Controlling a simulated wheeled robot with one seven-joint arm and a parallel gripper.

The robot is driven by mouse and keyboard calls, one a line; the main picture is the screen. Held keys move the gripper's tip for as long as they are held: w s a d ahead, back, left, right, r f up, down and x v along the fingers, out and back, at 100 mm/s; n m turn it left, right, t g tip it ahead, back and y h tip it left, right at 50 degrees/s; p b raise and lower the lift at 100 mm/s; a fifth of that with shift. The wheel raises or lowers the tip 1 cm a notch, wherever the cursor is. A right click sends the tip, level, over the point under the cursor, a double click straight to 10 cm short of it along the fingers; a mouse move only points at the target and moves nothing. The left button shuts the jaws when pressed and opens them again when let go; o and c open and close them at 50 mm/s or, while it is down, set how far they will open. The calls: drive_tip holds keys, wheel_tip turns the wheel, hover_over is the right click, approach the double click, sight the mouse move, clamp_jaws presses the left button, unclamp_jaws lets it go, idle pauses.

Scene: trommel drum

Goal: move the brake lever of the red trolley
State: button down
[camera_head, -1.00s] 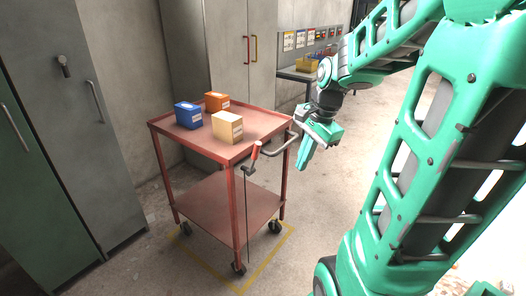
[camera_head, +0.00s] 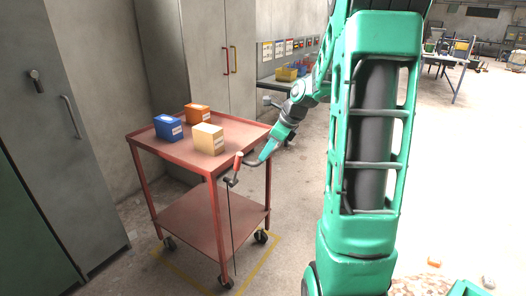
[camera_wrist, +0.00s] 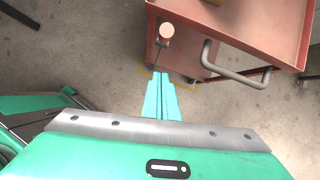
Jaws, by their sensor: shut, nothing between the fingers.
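The red trolley (camera_head: 185,152) stands on casters in the middle of the head view, with its top and lower shelf in sight. Its brake lever (camera_head: 237,166) has a red grip and stands up at the near corner of the top, with a thin rod running down from it. In the wrist view the lever's round grip end (camera_wrist: 166,31) shows just ahead of my fingertips. My gripper (camera_head: 264,155) is shut and empty, to the right of the lever and close to the push handle; it also shows in the wrist view (camera_wrist: 161,76). I see no contact with the lever.
The grey push handle (camera_wrist: 236,70) sticks out from the trolley, right of my fingers. A blue box (camera_head: 168,128), an orange box (camera_head: 195,113) and a cream box (camera_head: 208,139) stand on top. Grey lockers (camera_head: 75,130) are at the left.

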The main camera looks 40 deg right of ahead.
sight(237, 168)
drive_tip(key=w+a+f, duration=0.3)
drive_tip(key=w+f, duration=0.1)
drive_tip(key=w, duration=0.2)
drive_tip(key=shift+a+f, duration=0.15)
drive_tip(key=shift+f, duration=0.05)
